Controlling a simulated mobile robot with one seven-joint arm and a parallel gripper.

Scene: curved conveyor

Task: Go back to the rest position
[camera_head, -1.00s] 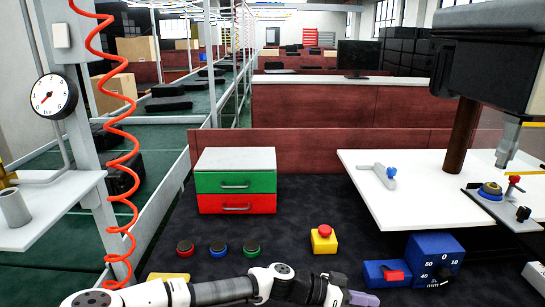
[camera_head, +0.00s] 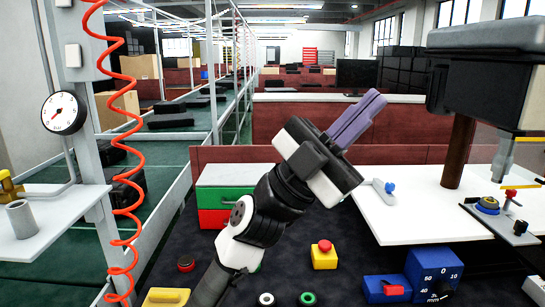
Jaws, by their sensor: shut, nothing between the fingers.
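My gripper (camera_head: 372,102) is raised in the middle of the view and points up and to the right. Its purple fingers are shut together with nothing between them. My arm rises from the bottom edge, left of centre. My gripper is apart from everything on the dark table.
A yellow box with a red button (camera_head: 324,255) stands right of my arm. A red round button (camera_head: 186,264) lies left of it. Blue boxes (camera_head: 435,270) stand at the lower right. A white table (camera_head: 405,215) is at the right. A red coiled hose (camera_head: 127,160) hangs left.

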